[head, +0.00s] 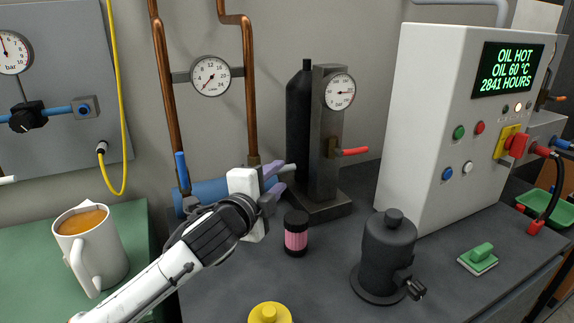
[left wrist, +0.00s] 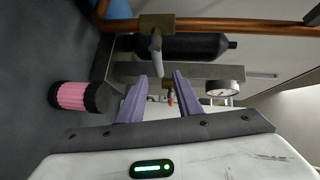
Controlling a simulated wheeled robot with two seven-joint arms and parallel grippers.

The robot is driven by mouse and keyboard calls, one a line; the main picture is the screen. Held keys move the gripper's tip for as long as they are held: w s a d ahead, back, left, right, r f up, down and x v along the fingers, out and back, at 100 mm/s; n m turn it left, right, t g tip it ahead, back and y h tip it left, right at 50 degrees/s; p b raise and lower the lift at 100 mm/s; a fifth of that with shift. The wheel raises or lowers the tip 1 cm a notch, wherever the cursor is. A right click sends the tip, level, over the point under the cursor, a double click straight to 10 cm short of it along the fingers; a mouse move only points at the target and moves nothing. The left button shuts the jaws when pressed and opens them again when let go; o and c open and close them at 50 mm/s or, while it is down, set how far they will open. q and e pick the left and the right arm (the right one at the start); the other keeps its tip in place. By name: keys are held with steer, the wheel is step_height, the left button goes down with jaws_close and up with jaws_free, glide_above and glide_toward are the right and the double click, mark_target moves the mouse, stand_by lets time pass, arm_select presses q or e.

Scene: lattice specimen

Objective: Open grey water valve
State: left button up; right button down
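The grey water valve lever (head: 287,168) sticks out to the right at the foot of the right copper pipe, partly hidden by my gripper. In the left wrist view the grey lever (left wrist: 155,48) sits on a brass valve body (left wrist: 156,22) on the copper pipe. My left gripper (head: 275,178) is at the lever, its purple fingers open. In the left wrist view the gripper (left wrist: 160,80) has a gap between its fingertips, and the lever's end points into it. I cannot tell whether they touch. My right gripper is not in view.
A blue-handled valve (head: 182,170) is on the left copper pipe, above a blue cylinder (head: 208,192). A pink-banded black jar (head: 296,234) stands just right of my gripper. A gauge stand with a red lever (head: 352,151) stands behind. A dark pot (head: 388,250) is at front right.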

mark_target(285, 170)
arm_select(q)
steer(key=shift+x, duration=3.6)
steer(key=shift+a, duration=0.1)
steer(key=shift+c, duration=0.3)
jaws_close()
